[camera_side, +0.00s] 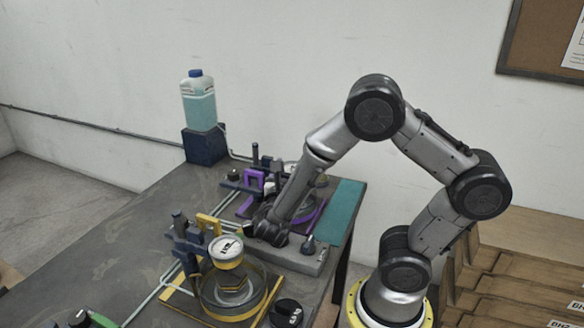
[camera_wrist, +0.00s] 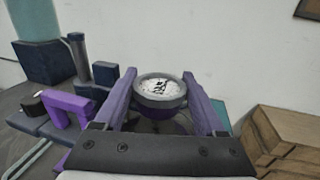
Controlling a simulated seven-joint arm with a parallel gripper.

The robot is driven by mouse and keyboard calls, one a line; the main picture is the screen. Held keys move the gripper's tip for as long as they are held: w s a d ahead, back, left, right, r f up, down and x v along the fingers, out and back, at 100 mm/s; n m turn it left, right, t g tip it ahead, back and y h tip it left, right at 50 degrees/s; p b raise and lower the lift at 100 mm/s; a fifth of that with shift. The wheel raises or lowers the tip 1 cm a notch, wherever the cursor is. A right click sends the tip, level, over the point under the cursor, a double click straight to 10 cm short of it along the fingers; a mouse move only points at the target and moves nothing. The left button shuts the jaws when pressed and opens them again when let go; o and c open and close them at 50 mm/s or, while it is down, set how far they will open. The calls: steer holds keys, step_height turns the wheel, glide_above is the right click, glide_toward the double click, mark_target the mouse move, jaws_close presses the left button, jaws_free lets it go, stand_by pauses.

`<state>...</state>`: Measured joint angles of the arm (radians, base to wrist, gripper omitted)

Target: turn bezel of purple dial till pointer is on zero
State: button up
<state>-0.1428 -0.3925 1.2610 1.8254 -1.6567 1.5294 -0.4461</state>
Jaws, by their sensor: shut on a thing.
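The purple dial (camera_wrist: 160,87) is at the centre of the wrist view, with a pale face and a thick grey bezel. My gripper (camera_wrist: 159,77) has one finger on each side of the bezel and is shut on it. Dark marks and a dark pointer show on the face, but they are too small to read against zero. In the side view the purple-marked station (camera_side: 318,215) is at the back right of the bench, and my arm hides most of the dial and the fingertips there.
A yellow-marked dial station (camera_side: 226,252) stands nearer the camera. A purple arch (camera_wrist: 68,105) and dark blocks stand left of the dial. A bottle of blue liquid (camera_side: 199,104) stands on a dark block behind. Wooden crates (camera_side: 520,262) are at the right.

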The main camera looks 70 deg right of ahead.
steer(key=shift+m+g+h, duration=0.3)
steer(key=shift+m+g, duration=1.1)
steer(key=shift+g, duration=0.8)
steer(key=o, duration=1.1)
steer(key=r, duration=0.4)
steer(key=shift+s+a, duration=0.2)
steer(key=shift+s, duration=0.1)
steer(key=s+a+r, duration=0.2)
steer(key=s+r, duration=0.1)
steer(key=s+a+r, duration=0.2)
steer(key=s+r, duration=0.1)
steer(key=s, duration=0.1)
steer(key=s+a+r, duration=0.3)
steer(key=s, duration=0.1)
steer(key=shift+s, duration=0.15)
